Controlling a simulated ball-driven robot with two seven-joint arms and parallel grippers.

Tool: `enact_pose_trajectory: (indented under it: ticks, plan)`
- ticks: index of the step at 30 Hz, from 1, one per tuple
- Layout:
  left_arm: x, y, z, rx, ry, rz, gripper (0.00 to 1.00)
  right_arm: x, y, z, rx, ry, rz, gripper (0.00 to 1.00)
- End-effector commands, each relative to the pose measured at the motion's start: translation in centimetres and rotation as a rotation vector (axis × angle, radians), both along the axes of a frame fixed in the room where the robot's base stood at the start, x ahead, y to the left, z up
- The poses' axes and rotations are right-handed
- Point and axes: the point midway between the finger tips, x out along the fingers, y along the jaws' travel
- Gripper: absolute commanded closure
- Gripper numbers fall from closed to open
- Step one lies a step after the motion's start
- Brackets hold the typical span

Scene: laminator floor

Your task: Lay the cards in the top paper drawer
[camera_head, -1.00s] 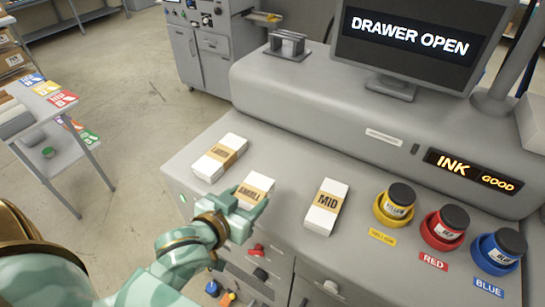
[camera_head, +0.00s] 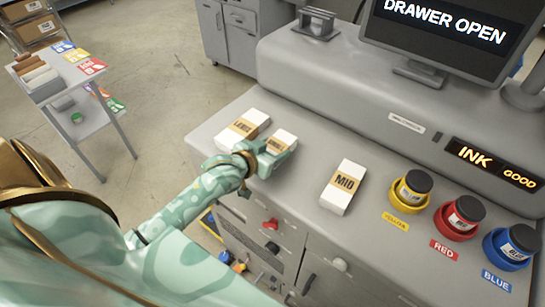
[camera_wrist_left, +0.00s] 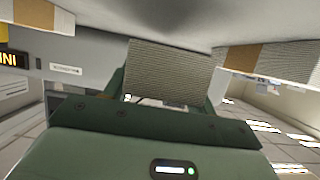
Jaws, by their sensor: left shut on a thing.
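My left gripper (camera_head: 268,160) is shut on the small white card stack (camera_head: 283,139) with a tan band, held at or just above the grey counter. In the left wrist view the stack (camera_wrist_left: 168,72) sits between the fingers. A larger banded stack marked LARGE (camera_head: 256,119) lies just behind and left of it. A stack marked MID (camera_head: 344,187) lies to the right on the counter. The screen (camera_head: 440,28) reads DRAWER OPEN. I cannot make out an open paper drawer; my arm covers part of the cabinet front. My right gripper is not in view.
Yellow (camera_head: 410,193), red (camera_head: 458,218) and blue (camera_head: 511,247) ink pots stand at the counter's right. Red and black knobs (camera_head: 271,223) sit on the cabinet front. A small cart (camera_head: 62,85) with coloured cards stands left, across clear floor.

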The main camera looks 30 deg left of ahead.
Motion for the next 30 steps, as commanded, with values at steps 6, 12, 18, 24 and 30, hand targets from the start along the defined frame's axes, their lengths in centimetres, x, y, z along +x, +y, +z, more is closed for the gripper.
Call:
enact_pose_trajectory:
  ticks: [6,12,18,24,30]
  plan:
    - [0.3,0.2,-3.1,-0.001,0.000,0.000,0.72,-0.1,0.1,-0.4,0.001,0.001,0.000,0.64]
    - [0.3,0.2,-3.3,0.001,-0.002,0.000,0.72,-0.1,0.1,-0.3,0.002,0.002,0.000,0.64]
    - [0.3,0.2,-3.6,0.001,-0.001,0.000,0.72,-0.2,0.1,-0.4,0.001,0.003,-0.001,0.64]
    - [0.2,0.2,-3.6,0.001,0.000,0.000,0.22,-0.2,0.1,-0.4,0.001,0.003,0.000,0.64]
    - [0.2,0.2,-3.3,0.001,0.000,0.000,0.22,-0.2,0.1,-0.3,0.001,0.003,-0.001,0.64]
